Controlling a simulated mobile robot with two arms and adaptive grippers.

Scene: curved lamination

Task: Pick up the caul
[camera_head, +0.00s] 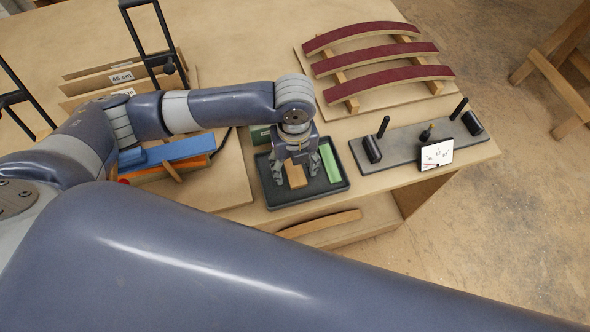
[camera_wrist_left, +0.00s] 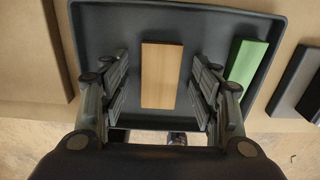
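A plain light-brown wooden block (camera_head: 297,178), which may be the caul, lies in a dark shallow tray (camera_head: 340,188) near the table's front edge. In the left wrist view the block (camera_wrist_left: 162,75) stands in the middle of the picture. My left gripper (camera_head: 296,170) points down over the tray, and its open fingers are on both sides of the block. In the left wrist view a gap shows between the block and each finger of the gripper (camera_wrist_left: 160,84). A green block (camera_head: 331,163) lies to the right in the same tray, close to the right finger. My right gripper is out of view.
A grey base with black posts (camera_head: 400,148) and a white dial card (camera_head: 437,153) stands right of the tray. Curved red-topped strips (camera_head: 375,65) lie on a board behind. Blue and orange clamp-like pieces (camera_head: 180,150) lie left. A curved wooden strip (camera_head: 318,224) lies below the table edge.

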